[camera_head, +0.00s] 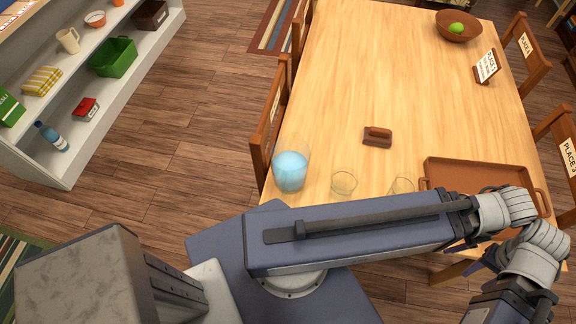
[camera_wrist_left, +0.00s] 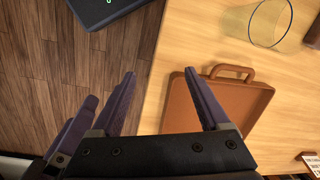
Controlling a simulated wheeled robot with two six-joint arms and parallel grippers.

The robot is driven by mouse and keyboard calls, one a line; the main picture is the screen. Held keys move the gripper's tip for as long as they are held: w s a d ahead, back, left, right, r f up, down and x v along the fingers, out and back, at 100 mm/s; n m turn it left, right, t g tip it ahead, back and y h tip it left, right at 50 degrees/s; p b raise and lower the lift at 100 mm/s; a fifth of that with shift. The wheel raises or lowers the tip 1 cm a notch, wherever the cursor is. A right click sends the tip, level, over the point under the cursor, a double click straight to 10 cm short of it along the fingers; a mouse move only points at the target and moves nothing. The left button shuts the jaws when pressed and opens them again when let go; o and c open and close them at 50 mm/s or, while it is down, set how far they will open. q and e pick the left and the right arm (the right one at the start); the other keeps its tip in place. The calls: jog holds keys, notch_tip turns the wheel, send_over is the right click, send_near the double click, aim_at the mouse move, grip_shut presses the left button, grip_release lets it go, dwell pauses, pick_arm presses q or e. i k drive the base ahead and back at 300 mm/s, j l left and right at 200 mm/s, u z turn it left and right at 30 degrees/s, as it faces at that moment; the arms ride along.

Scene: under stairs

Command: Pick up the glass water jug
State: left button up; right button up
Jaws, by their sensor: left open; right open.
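The glass water jug (camera_head: 290,172) stands upright near the table's left front corner in the head view. It is clear, with light blue water in it. No gripper touches it. My left gripper (camera_wrist_left: 170,85) is open and empty in the left wrist view, over the table's edge and beside the brown tray, well away from the jug. In the head view a blue-grey arm of mine crosses below the jug and bends at the right. My right gripper is hardly shown at the lower right, and its fingertips cannot be made out.
Two clear glasses (camera_head: 344,182) (camera_head: 402,187) stand right of the jug. A brown tray (camera_head: 478,166) lies farther right, partly behind my arm. A small brown object (camera_head: 377,136) lies behind the glasses. A chair (camera_head: 266,135) stands close left of the jug. The table's middle is clear.

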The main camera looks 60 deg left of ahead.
aim_at(290, 156)
jog(key=k+l, duration=0.1)
jog(key=k, duration=0.25)
jog(key=k+l, duration=0.15)
jog(key=k, duration=0.2)
jog(key=u, duration=1.7)
